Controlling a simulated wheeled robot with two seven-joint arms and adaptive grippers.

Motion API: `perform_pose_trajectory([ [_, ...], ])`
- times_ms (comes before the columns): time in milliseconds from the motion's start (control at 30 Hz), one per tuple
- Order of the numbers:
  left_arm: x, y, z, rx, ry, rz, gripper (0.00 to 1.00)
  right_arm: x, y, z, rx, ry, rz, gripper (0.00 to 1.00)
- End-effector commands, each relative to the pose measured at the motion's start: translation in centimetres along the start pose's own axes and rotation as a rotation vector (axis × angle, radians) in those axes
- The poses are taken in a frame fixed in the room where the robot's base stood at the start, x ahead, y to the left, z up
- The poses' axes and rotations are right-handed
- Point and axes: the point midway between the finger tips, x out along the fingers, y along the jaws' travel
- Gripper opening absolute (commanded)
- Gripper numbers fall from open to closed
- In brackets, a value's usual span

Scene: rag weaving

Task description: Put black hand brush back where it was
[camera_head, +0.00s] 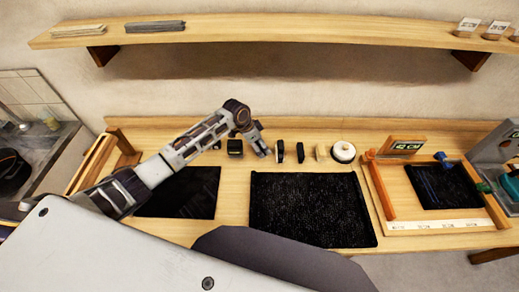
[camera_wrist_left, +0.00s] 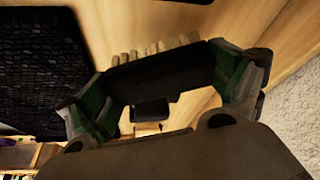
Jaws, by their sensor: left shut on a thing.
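My left gripper (camera_head: 264,147) is over the back part of the wooden table. In the left wrist view my left gripper (camera_wrist_left: 165,82) is shut on the black hand brush (camera_wrist_left: 155,70), whose dark body spans between the green finger pads. A row of pale tan bristles shows along the brush's far edge. In the head view a small black item (camera_head: 279,151) is right beside the fingertips; I cannot tell whether it is the held brush. My right gripper is not in view.
Nearby on the table (camera_head: 235,215) stand a black block (camera_head: 300,152), a wooden piece (camera_head: 321,153), a white roll (camera_head: 343,152) and a black box (camera_head: 235,148). A black woven mat (camera_head: 310,210) lies in front. A wooden frame (camera_head: 390,205) is at right; a shelf (camera_head: 300,27) hangs above.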

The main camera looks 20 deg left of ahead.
Motion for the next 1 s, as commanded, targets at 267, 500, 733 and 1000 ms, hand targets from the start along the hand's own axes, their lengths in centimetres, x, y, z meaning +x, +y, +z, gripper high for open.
perform_pose_trajectory([
  [267, 0.1, 0.0, 0.0, 0.000, 0.000, 0.000, 0.66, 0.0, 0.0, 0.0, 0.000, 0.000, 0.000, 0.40],
  [500, 2.0, 0.1, 0.8, -0.001, 0.000, 0.001, 0.66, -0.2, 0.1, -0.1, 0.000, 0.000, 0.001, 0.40],
  [733, 3.4, 0.0, 1.4, 0.000, 0.001, 0.000, 0.66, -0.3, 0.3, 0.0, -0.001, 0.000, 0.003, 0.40],
  [1000, 3.5, 0.0, 1.4, 0.000, 0.001, 0.000, 0.66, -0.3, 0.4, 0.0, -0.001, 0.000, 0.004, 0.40],
])
